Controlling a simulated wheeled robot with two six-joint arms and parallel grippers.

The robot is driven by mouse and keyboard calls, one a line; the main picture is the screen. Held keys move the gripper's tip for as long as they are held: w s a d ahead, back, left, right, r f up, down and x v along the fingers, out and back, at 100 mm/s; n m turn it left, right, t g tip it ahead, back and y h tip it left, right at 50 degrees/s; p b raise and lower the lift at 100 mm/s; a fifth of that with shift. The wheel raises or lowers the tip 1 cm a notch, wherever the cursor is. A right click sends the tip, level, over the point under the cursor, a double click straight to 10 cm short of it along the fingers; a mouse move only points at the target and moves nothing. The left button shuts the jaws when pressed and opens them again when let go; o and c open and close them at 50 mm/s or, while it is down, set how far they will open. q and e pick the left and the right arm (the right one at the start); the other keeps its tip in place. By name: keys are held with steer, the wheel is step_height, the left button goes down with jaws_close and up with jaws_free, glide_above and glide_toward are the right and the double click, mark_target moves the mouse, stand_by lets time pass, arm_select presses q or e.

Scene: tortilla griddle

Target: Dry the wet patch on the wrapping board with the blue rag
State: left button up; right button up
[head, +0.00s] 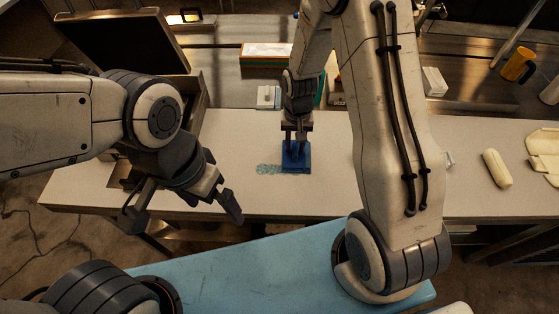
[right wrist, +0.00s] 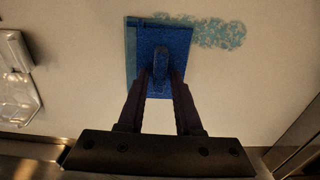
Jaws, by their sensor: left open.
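The blue rag (head: 296,158) lies flat on the pale board surface (head: 235,140). The wet patch (head: 268,169) is a mottled teal streak at the rag's left in the head view. It also shows in the right wrist view (right wrist: 222,33), running out from the rag's edge. My left gripper (head: 185,205) is open and empty, near the counter's front edge.
A filled roll (head: 497,168) and flat tortillas (head: 545,150) lie at the right.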

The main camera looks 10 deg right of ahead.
mark_target(295, 147)
steer(key=shift+f, duration=0.35)
jaws_close()
steer(key=shift+r, duration=0.15)
step_height(295, 147, up, 5)
steer(key=p, duration=0.4)
